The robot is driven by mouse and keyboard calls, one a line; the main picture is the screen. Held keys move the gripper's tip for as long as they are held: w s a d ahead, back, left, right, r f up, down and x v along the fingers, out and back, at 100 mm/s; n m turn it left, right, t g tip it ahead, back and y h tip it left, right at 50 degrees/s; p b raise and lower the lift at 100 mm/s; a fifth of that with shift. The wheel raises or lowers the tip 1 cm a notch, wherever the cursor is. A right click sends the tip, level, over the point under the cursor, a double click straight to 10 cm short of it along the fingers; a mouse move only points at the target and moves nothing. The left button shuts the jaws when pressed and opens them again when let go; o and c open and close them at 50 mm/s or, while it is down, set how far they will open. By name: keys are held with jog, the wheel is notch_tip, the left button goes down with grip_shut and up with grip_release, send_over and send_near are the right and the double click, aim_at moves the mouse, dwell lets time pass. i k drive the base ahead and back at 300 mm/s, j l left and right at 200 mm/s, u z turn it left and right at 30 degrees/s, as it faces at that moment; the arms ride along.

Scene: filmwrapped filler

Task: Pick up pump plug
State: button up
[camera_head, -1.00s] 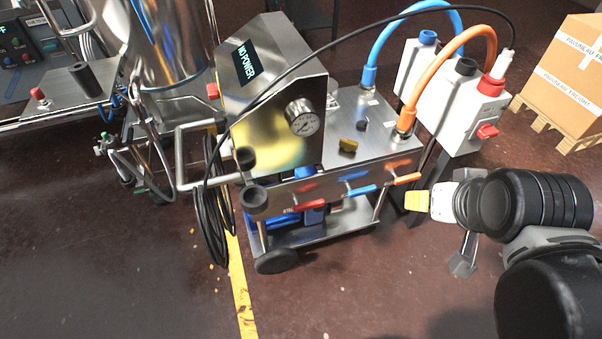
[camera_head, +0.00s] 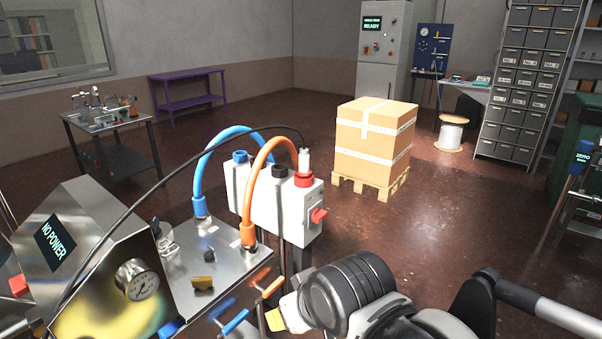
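The pump plug (camera_head: 304,160) is a whitish plug on the end of a black cable. It stands upright in a red socket (camera_head: 303,181) on top of a white power box (camera_head: 285,220), at the box's right end. My gripper (camera_head: 280,318) is at the bottom centre, below and in front of the box and apart from the plug. Its yellow-padded tip points left, near the pump cart's valve handles. The wrist and the frame's lower edge hide much of the fingers, so its opening is unclear.
The steel pump cart (camera_head: 225,262) stands at lower left with a NO POWER display (camera_head: 54,243). Blue (camera_head: 201,180) and orange hoses (camera_head: 251,190) arch beside the box. The black cable crosses over them.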

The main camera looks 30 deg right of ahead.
aim_at(304, 171)
jog(key=i+l, duration=0.1)
jog(key=i, duration=1.05)
jog(key=j+u, duration=0.05)
